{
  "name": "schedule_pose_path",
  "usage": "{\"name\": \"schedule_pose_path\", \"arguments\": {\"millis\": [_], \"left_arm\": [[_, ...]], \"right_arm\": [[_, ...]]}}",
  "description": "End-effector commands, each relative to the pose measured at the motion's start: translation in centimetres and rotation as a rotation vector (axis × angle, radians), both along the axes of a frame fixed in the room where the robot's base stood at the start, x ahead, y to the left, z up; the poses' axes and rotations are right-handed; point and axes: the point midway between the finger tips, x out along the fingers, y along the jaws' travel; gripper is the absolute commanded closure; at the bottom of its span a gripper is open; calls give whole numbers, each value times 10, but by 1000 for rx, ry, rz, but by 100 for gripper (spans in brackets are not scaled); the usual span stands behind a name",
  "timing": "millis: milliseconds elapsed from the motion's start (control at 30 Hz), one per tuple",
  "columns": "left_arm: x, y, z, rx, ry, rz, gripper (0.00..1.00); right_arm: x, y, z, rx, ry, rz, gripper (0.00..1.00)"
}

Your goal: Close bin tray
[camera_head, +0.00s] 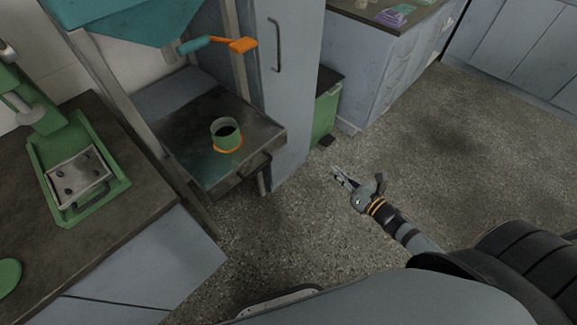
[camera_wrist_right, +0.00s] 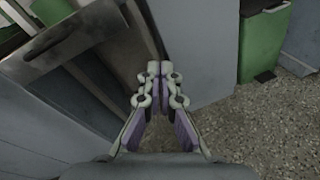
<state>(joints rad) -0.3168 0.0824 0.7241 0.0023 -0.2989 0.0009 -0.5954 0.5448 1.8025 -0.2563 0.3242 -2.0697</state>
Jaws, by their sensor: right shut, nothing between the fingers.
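The dark metal tray (camera_head: 205,165) sits between the upright posts under the teal hopper at left and sticks out toward the front right. A handle (camera_head: 254,164) is on its front face. A green cup (camera_head: 226,134) with an orange ring at its base stands on it. My right gripper (camera_head: 334,170) is shut and empty over the floor, right of the tray and apart from it. In the right wrist view the shut fingertips (camera_wrist_right: 158,68) are in the middle, and the tray's front part (camera_wrist_right: 72,22) shows at upper left. My left gripper is out of view.
A grey cabinet (camera_head: 288,90) stands beside the tray, with a green bin (camera_head: 325,112) right of it. An orange-ended lever (camera_head: 242,45) is above the tray. A counter with a green press (camera_head: 75,165) is at left. The floor (camera_head: 440,160) at right is clear.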

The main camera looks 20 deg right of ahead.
Motion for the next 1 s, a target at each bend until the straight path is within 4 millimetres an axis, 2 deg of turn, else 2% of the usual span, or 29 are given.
{"name": "schedule_pose_path", "arguments": {"millis": [33,100,200,433,633,700,867,1000], "left_arm": [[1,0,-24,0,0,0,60],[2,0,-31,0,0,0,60],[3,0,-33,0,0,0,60],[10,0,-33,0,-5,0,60],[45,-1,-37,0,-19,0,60],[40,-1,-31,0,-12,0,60],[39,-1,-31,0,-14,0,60],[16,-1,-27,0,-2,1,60]], "right_arm": [[-1,18,2,-94,-91,75,100],[-4,37,22,-203,-200,150,100],[-8,52,39,-281,-283,199,100],[-5,56,43,-297,-302,207,100],[17,67,41,-296,-306,199,100],[22,70,47,-294,-305,198,100],[38,79,46,-291,-299,200,100],[61,92,51,-286,-300,197,100]]}}
